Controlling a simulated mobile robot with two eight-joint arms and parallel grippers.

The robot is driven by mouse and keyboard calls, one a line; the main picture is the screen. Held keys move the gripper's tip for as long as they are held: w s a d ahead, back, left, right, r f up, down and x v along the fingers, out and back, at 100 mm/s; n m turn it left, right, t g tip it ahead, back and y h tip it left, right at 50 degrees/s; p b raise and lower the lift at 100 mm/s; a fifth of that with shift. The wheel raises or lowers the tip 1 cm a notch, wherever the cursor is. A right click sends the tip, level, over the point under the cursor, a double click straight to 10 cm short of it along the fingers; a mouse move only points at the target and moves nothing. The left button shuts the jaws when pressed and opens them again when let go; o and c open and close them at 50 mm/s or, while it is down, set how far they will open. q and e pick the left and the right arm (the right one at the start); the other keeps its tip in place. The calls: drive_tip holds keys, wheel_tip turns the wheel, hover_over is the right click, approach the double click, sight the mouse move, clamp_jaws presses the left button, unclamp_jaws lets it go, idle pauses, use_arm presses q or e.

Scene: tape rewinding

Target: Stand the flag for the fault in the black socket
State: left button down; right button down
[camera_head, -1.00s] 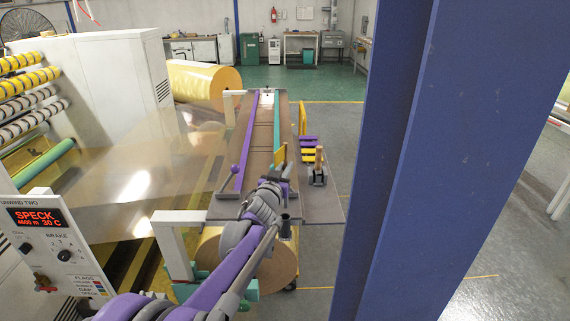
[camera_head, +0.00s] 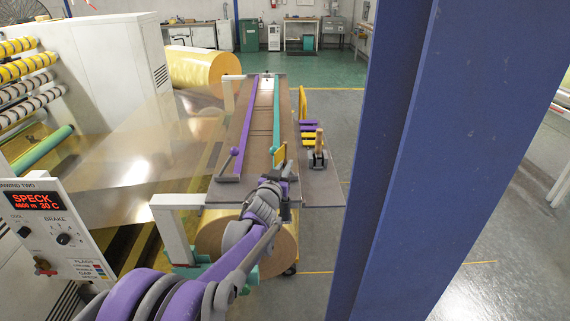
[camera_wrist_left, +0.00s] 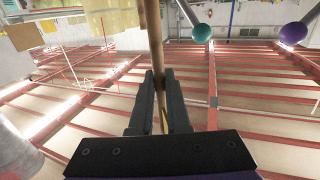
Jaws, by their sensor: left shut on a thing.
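My left gripper (camera_head: 282,177) is shut on a thin wooden pole, seen close between the fingers in the left wrist view (camera_wrist_left: 155,40). In the head view a yellow flag (camera_head: 279,156) stands just beyond the gripper, over the right side of the table; it appears to be on this pole. The black socket (camera_head: 285,213) is a dark upright cylinder at the table's front edge, just below and nearer than the gripper, partly hidden by my arm. The panel display (camera_head: 36,201) reads SPECK. The pole's lower end is hidden. My right gripper is not in view.
The brown table (camera_head: 238,135) carries a purple bar (camera_head: 246,115) and a teal bar (camera_head: 277,105). A large blue post (camera_head: 400,160) stands on the right.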

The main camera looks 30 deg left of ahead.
use_arm(q)
drive_tip(key=shift+f+b, duration=0.65)
drive_tip(key=shift+f, duration=0.7)
drive_tip(key=c, duration=0.8)
unclamp_jaws()
drive_tip(key=b+v, duration=0.1)
drive_tip(key=v, duration=1)
